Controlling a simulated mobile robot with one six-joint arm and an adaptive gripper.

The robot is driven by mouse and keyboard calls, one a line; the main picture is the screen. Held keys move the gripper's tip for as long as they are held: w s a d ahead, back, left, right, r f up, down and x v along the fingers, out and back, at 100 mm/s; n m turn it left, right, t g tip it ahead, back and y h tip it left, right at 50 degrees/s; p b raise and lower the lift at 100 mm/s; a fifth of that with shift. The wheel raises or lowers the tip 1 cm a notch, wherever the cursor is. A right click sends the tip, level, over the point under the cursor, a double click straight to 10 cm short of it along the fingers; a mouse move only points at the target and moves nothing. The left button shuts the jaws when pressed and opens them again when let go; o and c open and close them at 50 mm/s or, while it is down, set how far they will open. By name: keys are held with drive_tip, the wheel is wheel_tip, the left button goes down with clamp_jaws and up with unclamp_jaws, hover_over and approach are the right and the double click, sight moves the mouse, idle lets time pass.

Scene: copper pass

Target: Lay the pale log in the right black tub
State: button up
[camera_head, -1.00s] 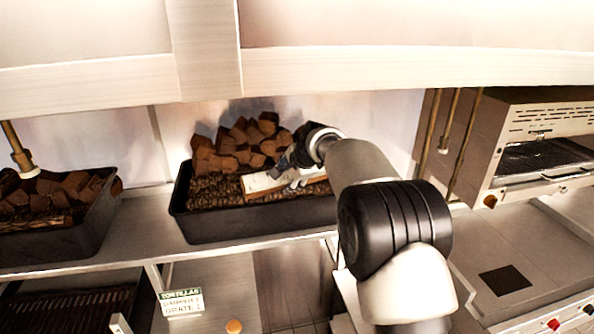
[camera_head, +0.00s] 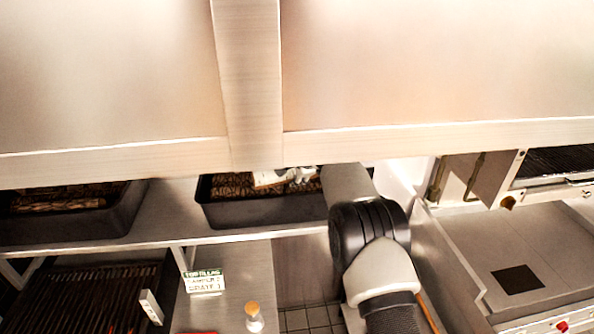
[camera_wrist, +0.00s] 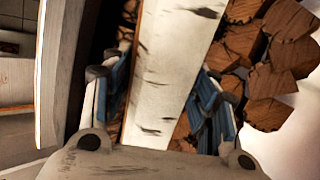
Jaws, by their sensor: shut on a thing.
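The pale log (camera_wrist: 172,70), birch-like with dark marks, runs lengthwise between the two blue-lined fingers of my gripper (camera_wrist: 160,95) in the wrist view. My gripper is shut on it. My gripper (camera_head: 300,176) is at the log's right end, partly hidden by the overhead panel. Whether the log touches the tub's contents is not clear.
Brown wood chunks (camera_wrist: 275,60) lie beside the log in the wrist view. A left black tub (camera_head: 125,212) stands on the same shelf. The overhead panel (camera_head: 400,140) hides the tubs' backs. A grill unit (camera_head: 555,160) is at right.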

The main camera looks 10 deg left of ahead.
drive_tip(key=shift+r, duration=0.2)
drive_tip(key=o, duration=1.4)
drive_tip(key=shift+o, duration=1.4)
drive_tip(key=shift+s, duration=0.1)
drive_tip(key=shift+f, duration=0.3)
drive_tip(key=shift+s+d+r, duration=0.15)
drive_tip(key=shift+s+r, duration=0.05)
drive_tip(key=shift+r, duration=0.35)
drive_tip(key=v, duration=1.1)
